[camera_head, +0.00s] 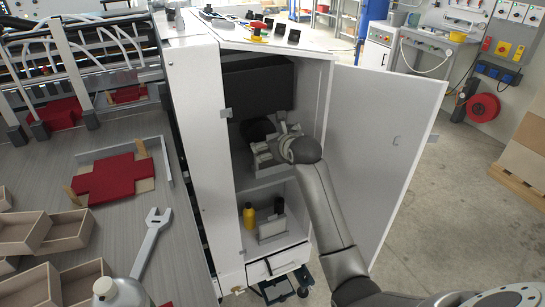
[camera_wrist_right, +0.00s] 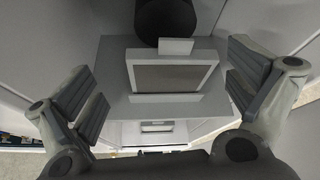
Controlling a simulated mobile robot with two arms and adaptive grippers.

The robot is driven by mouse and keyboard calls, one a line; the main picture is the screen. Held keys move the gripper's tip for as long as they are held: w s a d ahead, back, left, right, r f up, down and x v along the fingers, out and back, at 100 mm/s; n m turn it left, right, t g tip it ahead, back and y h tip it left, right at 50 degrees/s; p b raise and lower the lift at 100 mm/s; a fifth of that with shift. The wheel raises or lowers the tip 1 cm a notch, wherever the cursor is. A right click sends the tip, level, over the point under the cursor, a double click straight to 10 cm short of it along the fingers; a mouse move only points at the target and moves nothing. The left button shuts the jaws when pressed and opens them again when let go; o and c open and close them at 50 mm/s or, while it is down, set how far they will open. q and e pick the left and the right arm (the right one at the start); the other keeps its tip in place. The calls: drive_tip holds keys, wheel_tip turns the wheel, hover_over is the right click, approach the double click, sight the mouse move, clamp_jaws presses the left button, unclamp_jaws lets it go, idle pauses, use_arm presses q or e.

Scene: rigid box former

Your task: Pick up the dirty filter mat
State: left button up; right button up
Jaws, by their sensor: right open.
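A grey-brown rectangular panel in a pale frame, which looks like the dirty filter mat (camera_wrist_right: 172,77), lies inside the open white cabinet (camera_head: 195,130). In the wrist view it sits between and beyond my right fingers, apart from both. My right gripper (camera_wrist_right: 168,97) is open and empty, with one finger pair on each side of the panel. In the head view my right gripper (camera_head: 268,148) reaches into the cabinet's middle compartment, and my arm and gripper hide much of what is there. My left gripper is not in view.
The cabinet door (camera_head: 385,140) stands open to the right of my right arm. A black cylinder (camera_wrist_right: 166,20) is just behind the panel. A yellow bottle (camera_head: 249,215) stands on the lower shelf. A workbench with a wrench (camera_head: 150,243) and wooden trays (camera_head: 62,231) is left.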

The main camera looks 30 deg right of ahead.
sight(267, 138)
drive_tip(key=shift+p+x, duration=0.3)
drive_tip(key=shift+x, duration=3.7)
drive_tip(key=shift+a, duration=0.1)
drive_tip(key=c, duration=1.2)
